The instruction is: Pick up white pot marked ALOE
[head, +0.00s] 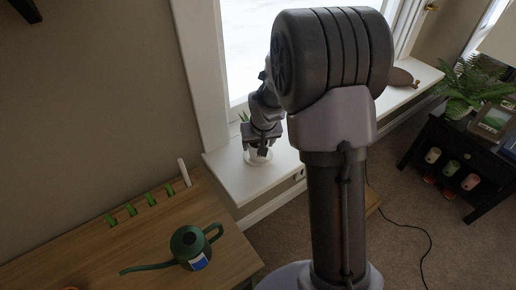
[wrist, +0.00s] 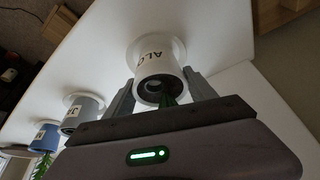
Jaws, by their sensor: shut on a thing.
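The white pot marked ALOE (wrist: 158,57) is between my fingers in the wrist view, with only "ALO" readable. A pale round saucer (wrist: 177,42) shows at its base; whether they touch is unclear. Green leaves (wrist: 175,97) show at its mouth, partly hidden by my gripper. My gripper (wrist: 160,76) is shut on the pot, one finger on each side. In the head view, my gripper (head: 260,146) is at the white windowsill (head: 225,168), with the pot (head: 257,158) below it and green leaf tips behind.
In the head view, a green watering can (head: 190,240) stands on the wooden table (head: 75,258). A dark stand (head: 445,135) holds a fern (head: 468,88).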

